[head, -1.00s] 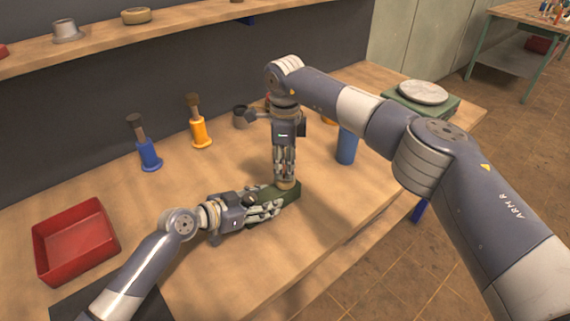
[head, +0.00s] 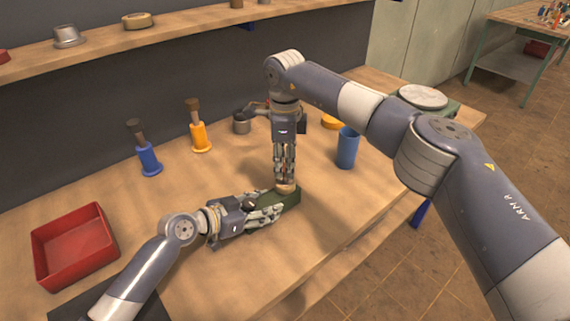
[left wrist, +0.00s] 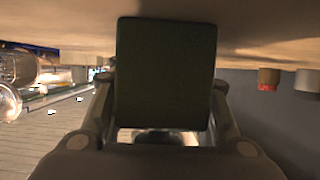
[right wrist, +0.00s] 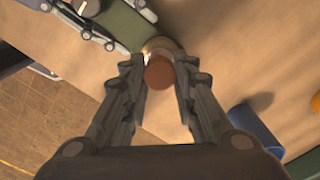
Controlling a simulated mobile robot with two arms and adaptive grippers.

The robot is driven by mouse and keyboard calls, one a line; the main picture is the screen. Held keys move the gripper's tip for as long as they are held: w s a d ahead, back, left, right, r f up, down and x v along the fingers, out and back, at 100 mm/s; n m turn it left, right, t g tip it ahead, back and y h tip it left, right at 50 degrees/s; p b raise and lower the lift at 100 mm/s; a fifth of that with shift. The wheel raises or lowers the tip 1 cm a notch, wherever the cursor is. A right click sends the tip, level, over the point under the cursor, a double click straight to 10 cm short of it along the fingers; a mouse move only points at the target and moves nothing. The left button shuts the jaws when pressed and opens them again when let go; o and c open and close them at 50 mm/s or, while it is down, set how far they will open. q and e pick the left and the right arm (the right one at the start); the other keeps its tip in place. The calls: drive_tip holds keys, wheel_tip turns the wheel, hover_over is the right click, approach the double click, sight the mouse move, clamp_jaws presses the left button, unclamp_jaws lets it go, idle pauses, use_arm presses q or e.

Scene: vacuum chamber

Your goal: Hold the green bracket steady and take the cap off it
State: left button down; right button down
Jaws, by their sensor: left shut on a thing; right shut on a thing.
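The green bracket (head: 291,203) lies low over the workbench, its end toward the right gripper. My left gripper (head: 272,212) is shut on it from the left. The bracket fills the middle of the left wrist view (left wrist: 165,75), between the fingers. The cap (head: 287,188) is a small round tan and brown piece at the bracket's far end. My right gripper (head: 285,181) points straight down, shut on the cap. In the right wrist view the cap's brown top (right wrist: 159,72) shows between the fingers, above a pale ring. Whether cap and bracket still touch is unclear.
A blue cup (head: 347,148) stands close right of my right gripper. A red tray (head: 74,246) is at the left. The bench's front edge is near.

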sight(285, 167)
drive_tip(key=shift+r, duration=0.1)
drive_tip(key=shift+r, duration=1.9)
use_arm(q)
drive_tip(key=c, duration=0.8)
unclamp_jaws()
drive_tip(key=shift+c, duration=0.2)
